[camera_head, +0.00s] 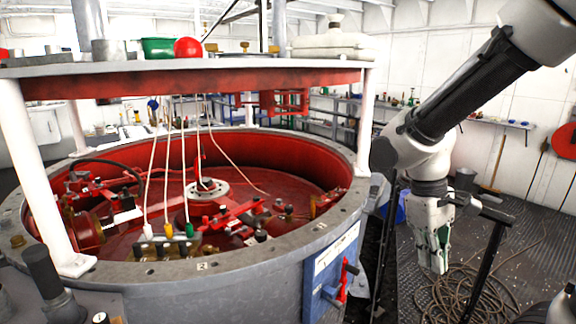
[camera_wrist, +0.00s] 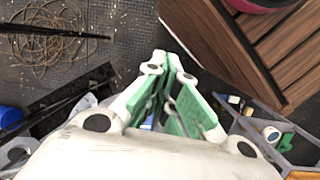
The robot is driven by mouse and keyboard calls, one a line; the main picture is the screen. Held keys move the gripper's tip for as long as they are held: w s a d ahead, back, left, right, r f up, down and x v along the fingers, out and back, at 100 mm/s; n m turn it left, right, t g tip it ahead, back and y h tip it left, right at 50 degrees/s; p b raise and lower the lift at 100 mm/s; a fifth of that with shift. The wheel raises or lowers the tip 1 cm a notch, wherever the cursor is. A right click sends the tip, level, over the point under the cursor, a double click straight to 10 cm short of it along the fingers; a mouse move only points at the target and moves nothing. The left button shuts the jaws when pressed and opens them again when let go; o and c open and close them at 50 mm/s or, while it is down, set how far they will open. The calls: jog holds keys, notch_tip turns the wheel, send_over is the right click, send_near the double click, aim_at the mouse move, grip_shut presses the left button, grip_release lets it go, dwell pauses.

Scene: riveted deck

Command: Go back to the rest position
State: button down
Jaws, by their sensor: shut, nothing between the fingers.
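My gripper (camera_head: 440,262) hangs at the right of the head view, pointing down beside the large round grey vessel (camera_head: 265,275). Its white links and green finger pads also show in the wrist view (camera_wrist: 170,62). The fingers are shut with nothing between them. The gripper is apart from the vessel, over the dark deck floor. My arm reaches down to it from the upper right.
A coiled rope (camera_head: 470,290) lies on the floor beneath my gripper. A blue panel with a red handle (camera_head: 345,280) projects from the vessel's side.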

jog(key=s+d+r+m+t+y, duration=0.1)
jog(key=s+d+r+m+t, duration=0.1)
jog(key=d+r+m+t, duration=0.1)
jog(key=s+d+r+m+t+y, duration=0.1)
jog(key=s+d+r+m+t, duration=0.1)
jog(key=r, duration=0.6)
jog(key=s+d+t, duration=0.1)
jog(key=d, duration=0.1)
jog(key=shift+s+d+r+m, duration=0.2)
jog(key=shift+s+d+m, duration=0.05)
jog(key=shift+d+m, duration=0.15)
